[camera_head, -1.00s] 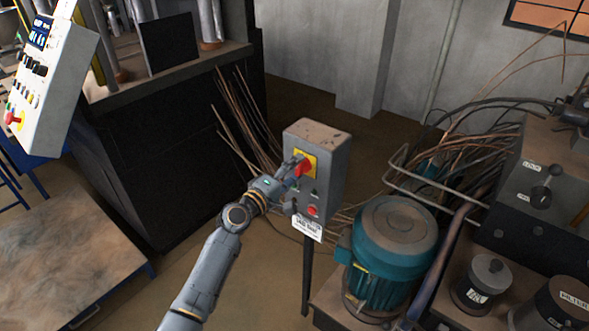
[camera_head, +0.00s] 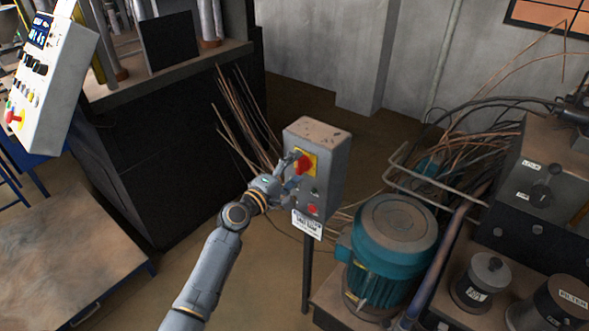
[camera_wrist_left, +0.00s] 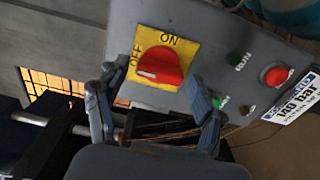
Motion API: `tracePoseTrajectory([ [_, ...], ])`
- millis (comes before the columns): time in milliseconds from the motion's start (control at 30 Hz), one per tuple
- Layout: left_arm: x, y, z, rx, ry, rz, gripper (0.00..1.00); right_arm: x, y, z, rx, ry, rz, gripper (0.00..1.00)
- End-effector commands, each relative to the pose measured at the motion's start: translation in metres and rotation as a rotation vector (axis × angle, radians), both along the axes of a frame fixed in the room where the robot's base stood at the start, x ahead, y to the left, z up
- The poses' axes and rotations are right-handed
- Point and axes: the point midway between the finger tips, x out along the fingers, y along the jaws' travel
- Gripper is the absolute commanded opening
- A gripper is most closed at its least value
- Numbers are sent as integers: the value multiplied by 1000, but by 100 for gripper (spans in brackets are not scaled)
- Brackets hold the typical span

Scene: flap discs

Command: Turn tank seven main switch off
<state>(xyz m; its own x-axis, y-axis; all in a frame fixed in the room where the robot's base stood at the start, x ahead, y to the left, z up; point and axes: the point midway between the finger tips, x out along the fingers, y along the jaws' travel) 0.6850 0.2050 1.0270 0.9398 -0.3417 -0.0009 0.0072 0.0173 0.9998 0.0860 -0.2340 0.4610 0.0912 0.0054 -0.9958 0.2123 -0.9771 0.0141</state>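The grey switch box (camera_head: 327,150) stands on a post. Its red rotary knob (camera_head: 302,165) sits on a yellow plate. In the left wrist view the red knob (camera_wrist_left: 160,68) shows fully, and the yellow plate (camera_wrist_left: 184,46) reads OFF at the left and ON at the top. The knob's white mark is at its left end, on the OFF side. My left gripper (camera_head: 286,175) is in front of the box. Its two fingers are spread and empty, one to each side of the knob in the wrist view, apparently apart from it. My right gripper is out of view.
Below the knob are a red button (camera_head: 312,209), small dark buttons and a white label (camera_head: 307,224); the wrist view shows "140 bar" on it. A teal motor (camera_head: 392,250) stands close at the right. Bent wires (camera_head: 245,125) rise behind the box. A control panel (camera_head: 50,90) is at far left.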

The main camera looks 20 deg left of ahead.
Motion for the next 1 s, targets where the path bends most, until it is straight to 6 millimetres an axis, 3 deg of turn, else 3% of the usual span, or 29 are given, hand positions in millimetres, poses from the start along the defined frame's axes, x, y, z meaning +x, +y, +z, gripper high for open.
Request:
tracePoseTrajectory([
  [367, -4, 2, -1, 3, 0, 1, 74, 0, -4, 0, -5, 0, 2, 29],
  [467, -15, 6, -1, 4, 0, 1, 74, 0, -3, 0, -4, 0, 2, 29],
  [800, -82, 30, -2, 5, 2, 1, 74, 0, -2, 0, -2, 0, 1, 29],
  [1000, -107, 39, -1, 2, 0, 0, 74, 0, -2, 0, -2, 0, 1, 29],
])
